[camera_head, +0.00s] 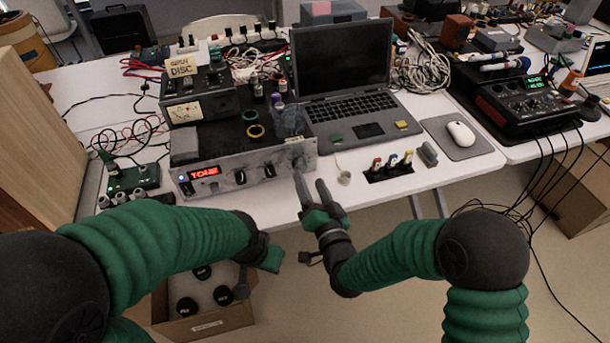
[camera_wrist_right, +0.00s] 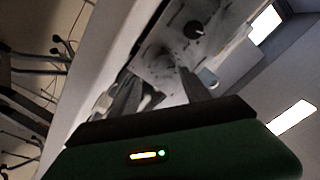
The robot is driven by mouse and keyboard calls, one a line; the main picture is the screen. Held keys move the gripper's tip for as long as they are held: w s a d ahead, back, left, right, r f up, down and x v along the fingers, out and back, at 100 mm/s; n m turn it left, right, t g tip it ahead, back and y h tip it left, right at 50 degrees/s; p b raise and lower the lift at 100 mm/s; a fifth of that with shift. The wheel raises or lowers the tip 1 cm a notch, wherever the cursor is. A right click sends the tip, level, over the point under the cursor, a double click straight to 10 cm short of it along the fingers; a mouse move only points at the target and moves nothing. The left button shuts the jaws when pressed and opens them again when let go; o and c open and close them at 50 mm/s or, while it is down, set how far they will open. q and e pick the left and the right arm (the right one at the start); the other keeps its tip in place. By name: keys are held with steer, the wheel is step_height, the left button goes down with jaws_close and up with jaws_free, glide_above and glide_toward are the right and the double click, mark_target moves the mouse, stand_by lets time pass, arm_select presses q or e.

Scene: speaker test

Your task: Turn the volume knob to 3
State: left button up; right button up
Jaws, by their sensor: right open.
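A grey metal audio unit (camera_head: 245,172) stands at the table's front edge, with a red display (camera_head: 204,173) reading something like "TONE". Its front has dark knobs, one near the middle (camera_head: 240,177) and one right of it (camera_head: 269,171). A paler knob (camera_head: 298,161) is at the right end. I cannot read which is volume. My right gripper (camera_head: 311,181) is open and empty, its fingertips just below and in front of the panel's right end. In the wrist view its fingers (camera_wrist_right: 157,73) point at a pale panel with a dark knob (camera_wrist_right: 194,30). My left gripper (camera_head: 266,256) is low, its jaws unclear.
A laptop (camera_head: 345,75) stands behind and right of the unit. A mouse (camera_head: 461,134) is farther right. An open cardboard box (camera_head: 215,322) sits on the floor below.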

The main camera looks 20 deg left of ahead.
mark_target(302, 170)
steer(key=x, duration=0.3)
steer(key=shift+a+f, duration=0.1)
steer(key=shift+a, duration=0.05)
steer(key=shift+w+a, duration=0.2)
steer(key=shift+a, duration=0.4)
steer(key=shift+w+a, duration=0.15)
steer(key=shift+a, duration=0.45)
steer(key=shift+a+f, duration=0.1)
steer(key=shift+a, duration=0.05)
steer(key=shift+d, duration=0.75)
steer(key=c, duration=0.4)
steer(key=shift+c, duration=1.2)
arm_select(q)
steer(key=shift+s+a+f, duration=0.1)
steer(key=shift+a+f, duration=0.25)
steer(key=shift+a, duration=0.05)
arm_select(e)
steer(key=shift+s+a, duration=0.1)
steer(key=shift+a, duration=0.1)
jaws_close()
